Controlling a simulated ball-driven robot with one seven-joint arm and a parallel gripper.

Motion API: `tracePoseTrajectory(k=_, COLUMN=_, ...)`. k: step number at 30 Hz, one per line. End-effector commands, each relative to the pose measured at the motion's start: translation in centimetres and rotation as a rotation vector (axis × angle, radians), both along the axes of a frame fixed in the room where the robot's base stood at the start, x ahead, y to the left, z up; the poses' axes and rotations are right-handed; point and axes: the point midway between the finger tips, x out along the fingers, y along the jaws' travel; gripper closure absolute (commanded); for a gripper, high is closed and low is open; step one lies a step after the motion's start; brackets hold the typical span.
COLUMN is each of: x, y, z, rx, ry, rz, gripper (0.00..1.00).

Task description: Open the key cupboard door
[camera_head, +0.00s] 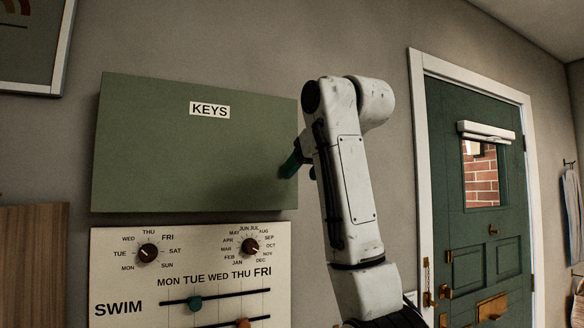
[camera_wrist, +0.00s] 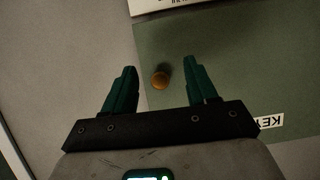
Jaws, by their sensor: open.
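The key cupboard (camera_head: 180,150) is a green box on the wall, with a white label reading KEYS (camera_head: 209,110). Its door looks shut. In the wrist view the green door (camera_wrist: 230,60) appears turned round, with part of the label at the lower right. In the head view my gripper (camera_head: 292,160) is at the cupboard's right edge, mostly hidden behind my arm, and the knob is hidden.
Below the cupboard is a white panel (camera_head: 120,270) with dials and sliders. A green door (camera_head: 470,240) in a white frame stands to the right. A picture frame (camera_head: 68,40) hangs at the upper left. Bare wall (camera_head: 390,110) lies between cupboard and door.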

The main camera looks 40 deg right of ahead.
Motion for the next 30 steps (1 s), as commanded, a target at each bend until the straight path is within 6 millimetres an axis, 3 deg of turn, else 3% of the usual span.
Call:
tracePoseTrajectory(k=1, x=-0.8, y=-0.1, z=2.5, rx=-0.01, ry=-0.018, rz=-0.008, gripper=0.43)
tracePoseTrajectory(k=3, x=-1.6, y=-0.1, z=4.4, rx=-0.018, ry=-0.033, rz=-0.014, gripper=0.43)
tracePoseTrajectory(k=8, x=-2.0, y=-0.2, z=6.2, rx=-0.027, ry=-0.047, rz=-0.02, gripper=0.43)
tracePoseTrajectory(k=14, x=0.1, y=-0.9, z=5.4, rx=-0.026, ry=-0.044, rz=-0.021, gripper=0.43)
tracePoseTrajectory(k=24, x=5.3, y=-2.4, z=3.2, rx=-0.026, ry=-0.047, rz=-0.021, gripper=0.43)
tracePoseTrajectory(k=30, x=7.0, y=-2.8, z=2.3, rx=-0.027, ry=-0.048, rz=-0.02, gripper=0.43)
